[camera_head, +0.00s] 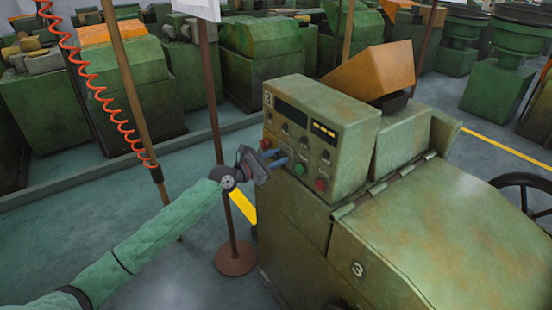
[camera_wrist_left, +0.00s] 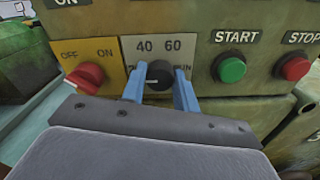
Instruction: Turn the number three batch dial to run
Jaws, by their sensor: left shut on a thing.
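The control box (camera_head: 330,125) of the green machine marked 3 faces my left arm in the head view. My left gripper (camera_head: 279,163) is at the lower part of its panel. In the left wrist view, the blue fingers of this gripper (camera_wrist_left: 160,82) are shut on a black round dial (camera_wrist_left: 158,74), one finger on each side. The dial sits on a pale plate marked 40 and 60 above it. The lettering at the dial's sides is partly hidden by the fingers, so its setting is hard to read. My right gripper is in neither view.
Left of the dial is a red OFF/ON switch (camera_wrist_left: 86,76) on a yellow plate. Right of it are a green START button (camera_wrist_left: 232,69) and a red STOP button (camera_wrist_left: 295,68). A sign post with a round brown base (camera_head: 236,258) stands close beside my left arm.

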